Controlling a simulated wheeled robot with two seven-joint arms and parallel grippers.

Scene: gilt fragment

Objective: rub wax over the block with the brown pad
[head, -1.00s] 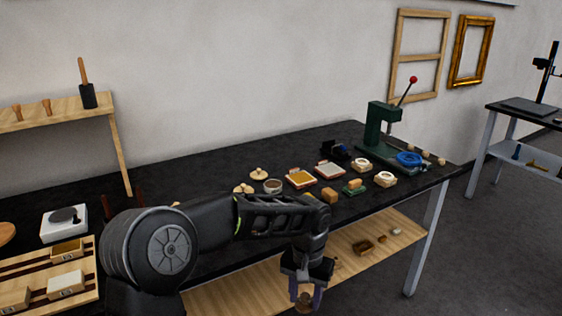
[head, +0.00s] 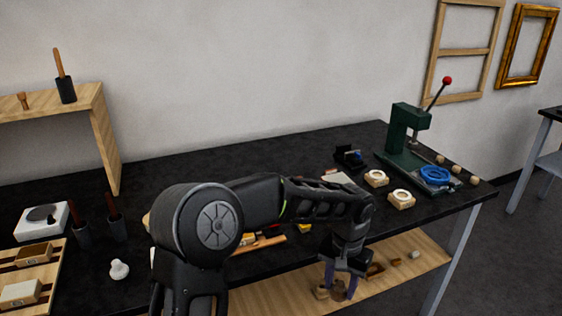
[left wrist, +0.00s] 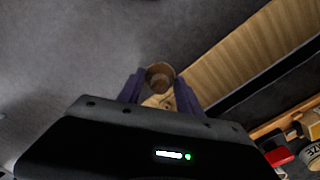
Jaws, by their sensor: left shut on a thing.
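My left gripper (head: 339,287) hangs low in front of the black table's front edge. It is shut on a small round brown pad (head: 339,291), which also shows between the purple fingers in the left wrist view (left wrist: 160,77). The pad is held clear of the tabletop. My left arm covers much of the middle of the table, and I cannot make out the block or the wax for certain. A yellow piece (head: 305,228) shows partly behind the arm. My right gripper is not in view.
The black table (head: 270,150) carries a green press (head: 405,135) and two pale pieces with round tops (head: 376,178) at the right. A pale wooden lower shelf (head: 275,292) holds small pieces. A white pot (left wrist: 312,155) shows in the left wrist view.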

